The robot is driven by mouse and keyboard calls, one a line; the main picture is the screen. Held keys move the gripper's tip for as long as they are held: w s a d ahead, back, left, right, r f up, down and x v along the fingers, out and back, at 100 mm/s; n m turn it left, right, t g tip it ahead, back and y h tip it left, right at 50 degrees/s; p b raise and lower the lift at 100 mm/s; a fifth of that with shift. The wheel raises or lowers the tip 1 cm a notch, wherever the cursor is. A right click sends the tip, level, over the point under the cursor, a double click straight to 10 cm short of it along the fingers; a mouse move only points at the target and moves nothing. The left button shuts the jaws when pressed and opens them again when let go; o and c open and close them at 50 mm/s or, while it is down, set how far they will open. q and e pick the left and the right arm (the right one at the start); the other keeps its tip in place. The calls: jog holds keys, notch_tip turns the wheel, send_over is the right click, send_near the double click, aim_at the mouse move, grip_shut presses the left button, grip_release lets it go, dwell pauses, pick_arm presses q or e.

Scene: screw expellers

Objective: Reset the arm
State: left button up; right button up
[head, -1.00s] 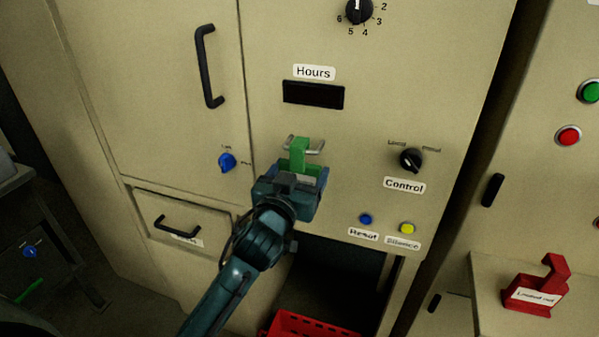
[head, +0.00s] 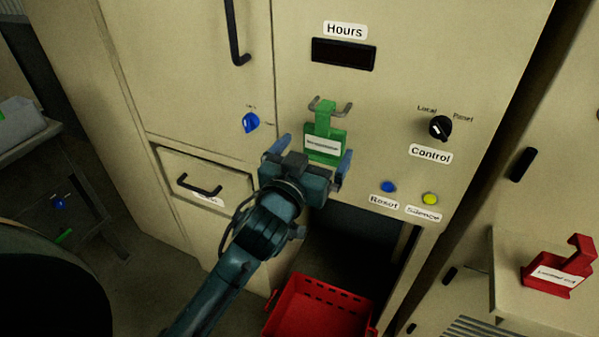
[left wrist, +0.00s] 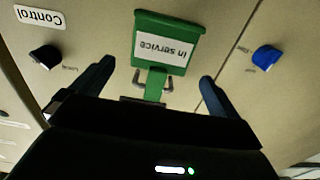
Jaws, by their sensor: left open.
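My left gripper (head: 309,165) is in front of the cabinet with its two blue fingers spread wide. A green tag (head: 325,138) with a white label hangs on a metal bracket (head: 330,106) below the Hours display. The fingers stand to either side of the tag's lower part in the head view. In the left wrist view the green tag (left wrist: 167,45) appears upside down, reads "In service", and lies beyond the fingers with clear gaps on both sides. My right gripper is not in view.
A Control knob (head: 440,127), a blue Reset button (head: 388,187) and a yellow Silence button (head: 430,199) sit on the panel's right. A blue knob (head: 251,123) is at left. A red crate (head: 322,308) stands below. A red tag (head: 558,268) rests on a ledge at right.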

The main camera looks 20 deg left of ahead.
pick_arm(q)
jog(key=s, duration=0.8)
jog(key=s+f+m+g+h+p, duration=0.1)
jog(key=s+f+g, duration=0.1)
jog(key=s+f, duration=0.2)
jog(key=s+d+f+g+h+p, duration=0.1)
jog(key=s+f+g+p, duration=0.1)
jog(key=f, duration=0.9)
jog(key=s+d+f+m+g+p, duration=0.1)
jog(key=s+f+g+p, duration=0.1)
jog(key=s+f, duration=0.4)
jog(key=shift+f+m+g+h, duration=0.3)
jog(key=shift+f+g+h, duration=0.1)
jog(key=shift+f+g, duration=0.4)
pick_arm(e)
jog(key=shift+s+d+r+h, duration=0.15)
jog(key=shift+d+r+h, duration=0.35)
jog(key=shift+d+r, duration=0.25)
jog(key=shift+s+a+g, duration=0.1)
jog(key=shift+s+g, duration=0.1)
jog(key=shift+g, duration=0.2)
